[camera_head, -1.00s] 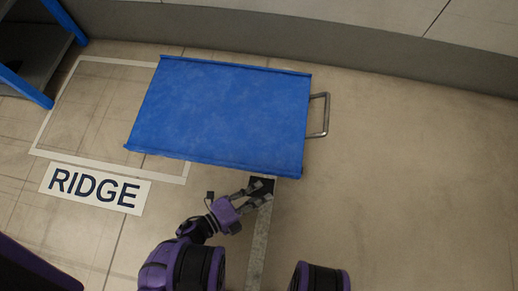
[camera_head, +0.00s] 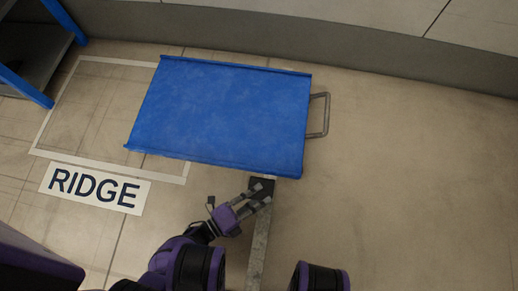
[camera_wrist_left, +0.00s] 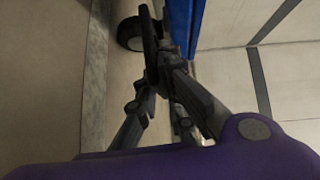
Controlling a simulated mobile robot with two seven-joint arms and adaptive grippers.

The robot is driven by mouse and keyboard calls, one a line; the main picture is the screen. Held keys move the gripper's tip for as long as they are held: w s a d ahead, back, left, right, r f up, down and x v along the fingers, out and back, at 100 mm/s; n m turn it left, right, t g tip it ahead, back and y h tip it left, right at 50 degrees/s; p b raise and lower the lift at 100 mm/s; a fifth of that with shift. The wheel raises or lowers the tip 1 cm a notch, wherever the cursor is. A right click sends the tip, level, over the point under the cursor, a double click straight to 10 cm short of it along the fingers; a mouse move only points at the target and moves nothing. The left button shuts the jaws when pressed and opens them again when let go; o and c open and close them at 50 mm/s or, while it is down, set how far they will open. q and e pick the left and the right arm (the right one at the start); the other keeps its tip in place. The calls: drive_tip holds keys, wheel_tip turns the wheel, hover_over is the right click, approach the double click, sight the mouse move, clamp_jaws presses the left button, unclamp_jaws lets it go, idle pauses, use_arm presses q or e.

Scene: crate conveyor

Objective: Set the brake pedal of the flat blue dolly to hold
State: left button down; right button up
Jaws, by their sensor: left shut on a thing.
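The flat blue dolly (camera_head: 222,112) lies level on the floor, with a grey metal loop handle at its right end. A black brake pedal (camera_head: 262,184) sticks out from its near long edge, towards the right. My left gripper (camera_head: 260,195) is at this pedal, its fingers shut on it. In the left wrist view the fingers close on the black pedal (camera_wrist_left: 150,38), beside a dark wheel (camera_wrist_left: 130,34) and the dolly's blue edge (camera_wrist_left: 181,25). The fingers partly cover the pedal. My right gripper is out of view.
A pale strip (camera_head: 258,245) runs along the floor beneath my left gripper. A white floor outline (camera_head: 110,167) and a RIDGE label (camera_head: 95,188) lie at the left. A blue-framed rack (camera_head: 25,84) stands far left. Floor right of the dolly is clear.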

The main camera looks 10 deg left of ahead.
use_arm(q)
drive_tip(key=c, duration=1.9)
unclamp_jaws()
drive_tip(key=shift+o, duration=0.2)
drive_tip(key=shift+s+a, duration=0.1)
drive_tip(key=v, duration=1.2)
